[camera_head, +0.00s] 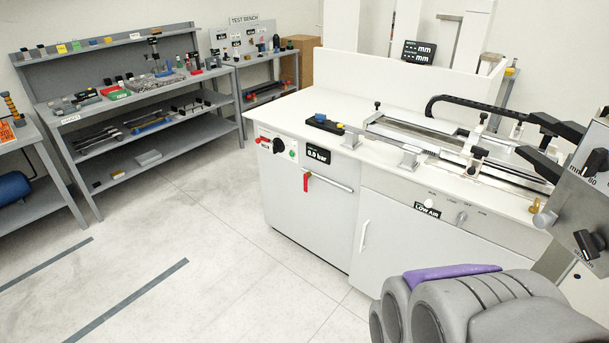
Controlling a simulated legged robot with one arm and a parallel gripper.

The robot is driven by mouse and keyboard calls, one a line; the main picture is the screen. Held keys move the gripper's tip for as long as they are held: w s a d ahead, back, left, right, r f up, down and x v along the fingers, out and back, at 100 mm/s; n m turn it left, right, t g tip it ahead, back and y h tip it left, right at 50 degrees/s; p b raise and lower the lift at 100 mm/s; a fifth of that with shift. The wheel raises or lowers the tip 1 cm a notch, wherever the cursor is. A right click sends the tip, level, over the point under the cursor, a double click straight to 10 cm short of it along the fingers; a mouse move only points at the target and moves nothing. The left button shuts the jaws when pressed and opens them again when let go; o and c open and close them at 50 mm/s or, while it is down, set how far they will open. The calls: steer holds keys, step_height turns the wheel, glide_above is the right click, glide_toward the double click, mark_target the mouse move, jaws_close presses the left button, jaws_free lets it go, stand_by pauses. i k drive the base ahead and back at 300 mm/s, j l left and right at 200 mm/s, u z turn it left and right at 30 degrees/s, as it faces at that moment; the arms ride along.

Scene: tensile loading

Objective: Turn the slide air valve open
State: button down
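A white test machine cabinet (310,187) stands in the middle and right of the head view. On its front, a red lever (306,182) hangs straight down at the left end of a short horizontal silver pipe (333,183). I cannot tell for certain that this lever is the slide air valve. A display (318,154) just above reads 0.0 bar, and a "LOW AIR" label (427,209) sits further right beside a small grey knob (461,217). Grey rounded links of my arm, with a purple part, fill the bottom right. My gripper's fingers do not show.
A black knob (279,145) and small red and green buttons sit left of the bar display. A tilted grey control panel (580,215) stands at the far right. Shelves of tools (140,95) stand at the back left. The floor (215,250) before the cabinet is clear.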

mark_target(306, 176)
steer(key=i+j+u, duration=0.1)
steer(key=i, duration=0.95)
steer(key=i+j+u, duration=0.15)
steer(key=i, duration=0.9)
